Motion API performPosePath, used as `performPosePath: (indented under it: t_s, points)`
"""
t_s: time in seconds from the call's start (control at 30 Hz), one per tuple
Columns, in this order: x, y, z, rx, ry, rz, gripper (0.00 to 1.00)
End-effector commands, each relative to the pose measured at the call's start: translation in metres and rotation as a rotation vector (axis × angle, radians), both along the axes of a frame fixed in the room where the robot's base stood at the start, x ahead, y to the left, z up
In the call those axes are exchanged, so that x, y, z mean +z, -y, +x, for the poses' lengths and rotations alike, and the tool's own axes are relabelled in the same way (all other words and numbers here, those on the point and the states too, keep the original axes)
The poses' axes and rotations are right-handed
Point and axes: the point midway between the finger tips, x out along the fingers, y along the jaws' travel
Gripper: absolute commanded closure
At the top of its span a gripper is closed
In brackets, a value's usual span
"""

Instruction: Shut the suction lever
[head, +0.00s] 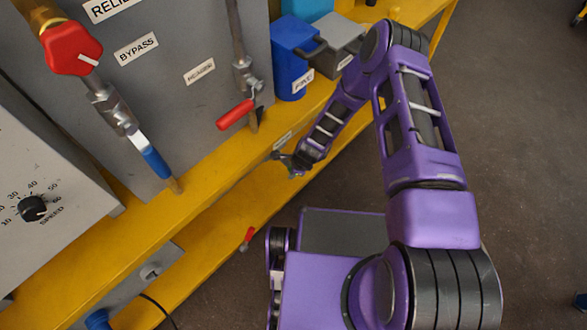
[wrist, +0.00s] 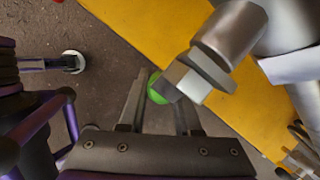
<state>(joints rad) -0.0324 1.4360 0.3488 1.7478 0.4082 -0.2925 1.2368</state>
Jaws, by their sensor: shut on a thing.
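A lever with a green end (wrist: 158,88) shows in the wrist view, below a grey metal valve body (wrist: 222,50). My gripper (wrist: 157,92) has its fingers on either side of the green end and is shut on it. Much of the lever is hidden by the fingers and the metal fitting. The green lever cannot be made out there.
A valve with a red lever (head: 235,114) and one with a blue lever (head: 150,155) hang on the grey panel. A red knob (head: 74,50) is upper left. A blue bin (head: 294,55) stands on the yellow bench (head: 200,205).

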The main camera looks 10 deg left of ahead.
Motion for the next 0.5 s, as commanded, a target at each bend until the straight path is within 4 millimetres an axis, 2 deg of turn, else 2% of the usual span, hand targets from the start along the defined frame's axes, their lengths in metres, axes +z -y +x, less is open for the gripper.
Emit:
performPosePath:
  t_s: [0.3,0.33,0.47,0.5]
  points:
    - [-0.0001,-0.0008,-0.0005,0.0,-0.002,0.001,1.0]
    - [-0.0002,-0.0008,-0.0006,0.0,-0.002,0.001,0.64]
    - [-0.0003,-0.0006,-0.0005,0.0,-0.001,0.001,0.41]
    - [-0.0003,-0.0005,-0.0005,-0.001,-0.001,0.0,0.38]
